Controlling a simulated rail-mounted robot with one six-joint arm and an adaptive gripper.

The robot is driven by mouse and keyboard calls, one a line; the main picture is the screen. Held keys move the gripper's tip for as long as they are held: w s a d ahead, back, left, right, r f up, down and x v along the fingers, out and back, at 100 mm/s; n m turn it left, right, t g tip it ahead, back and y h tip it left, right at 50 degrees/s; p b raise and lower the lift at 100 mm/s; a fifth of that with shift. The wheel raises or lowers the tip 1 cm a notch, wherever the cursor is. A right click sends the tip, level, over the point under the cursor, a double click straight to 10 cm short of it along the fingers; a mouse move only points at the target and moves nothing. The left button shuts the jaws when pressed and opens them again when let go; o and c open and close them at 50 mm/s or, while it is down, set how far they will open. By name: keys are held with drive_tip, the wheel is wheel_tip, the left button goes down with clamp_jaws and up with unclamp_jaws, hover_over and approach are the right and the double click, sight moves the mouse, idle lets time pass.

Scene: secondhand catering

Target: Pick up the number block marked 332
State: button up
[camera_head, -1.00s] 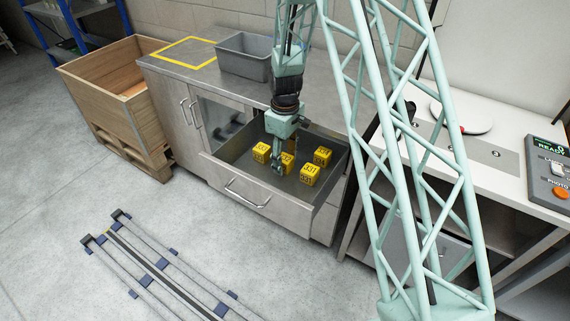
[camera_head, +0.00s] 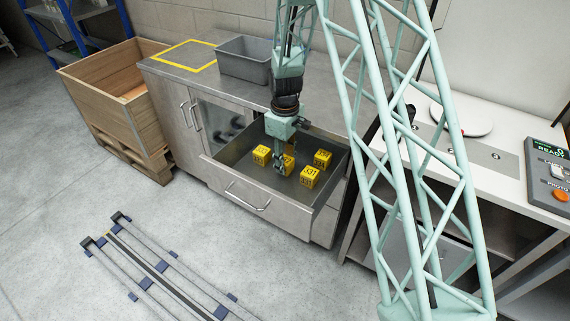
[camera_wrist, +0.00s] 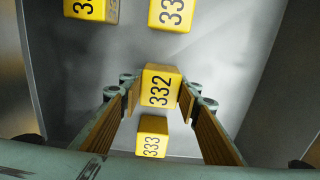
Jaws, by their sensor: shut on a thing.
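The yellow block marked 332 (camera_wrist: 160,88) sits between the two fingertips of my gripper (camera_wrist: 158,100) in the wrist view, its number facing the camera. My gripper is shut on it. In the head view my gripper (camera_head: 280,165) reaches down into the open drawer, and the held block (camera_head: 289,165) is partly hidden behind the fingers. I cannot tell whether it is clear of the drawer floor. A block marked 333 (camera_wrist: 152,137) lies close by, below it in the wrist view.
Other yellow blocks stand in the drawer (camera_head: 247,196): one at left (camera_head: 262,155), one marked 331 (camera_head: 309,177), one at back right (camera_head: 322,158). The drawer walls surround my gripper. A grey bin (camera_head: 243,62) and a yellow-outlined square (camera_head: 184,54) are on the counter.

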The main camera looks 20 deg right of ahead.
drive_tip(key=shift+r+p, duration=1.05)
drive_tip(key=shift+r, duration=3.7)
drive_tip(key=shift+d+r, duration=0.1)
